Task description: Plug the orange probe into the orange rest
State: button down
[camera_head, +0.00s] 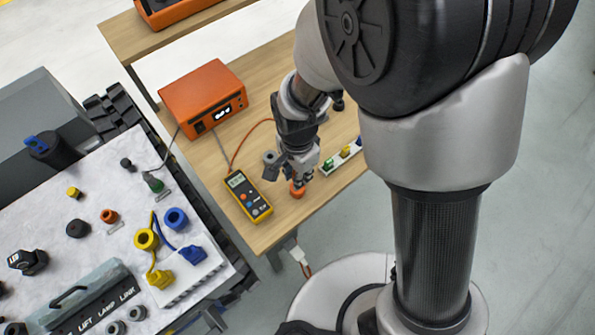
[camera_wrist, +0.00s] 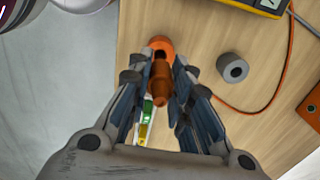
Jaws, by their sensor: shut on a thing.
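My gripper (camera_wrist: 160,85) is shut on the orange probe (camera_wrist: 160,80), which lies between its fingers in the wrist view. The orange rest (camera_wrist: 161,43), a short round socket with a dark hole, is just beyond the probe's far end. The probe overlaps the rest's near side in this view, and I cannot tell whether they touch. The dark hole is partly visible past the probe. In the head view my gripper (camera_head: 299,177) points down over the wooden bench, and the orange rest (camera_head: 297,191) shows just under the fingertips; the probe is mostly hidden there.
A yellow meter (camera_head: 248,196) lies left of the gripper, with an orange cord (camera_head: 243,143) curving behind the arm. A grey ring (camera_wrist: 233,68) stands beside the rest. A white strip with coloured plugs (camera_head: 343,154) is to the right. An orange instrument box (camera_head: 205,98) stands behind.

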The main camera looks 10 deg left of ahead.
jog(key=shift+f+b, duration=1.5)
jog(key=shift+f, duration=0.55)
jog(key=c, duration=1.4)
grip_release()
jog(key=shift+o, duration=0.2)
jog(key=shift+r, duration=0.1)
notch_tip(320, 180, up, 12)
jog(key=shift+f, duration=0.1)
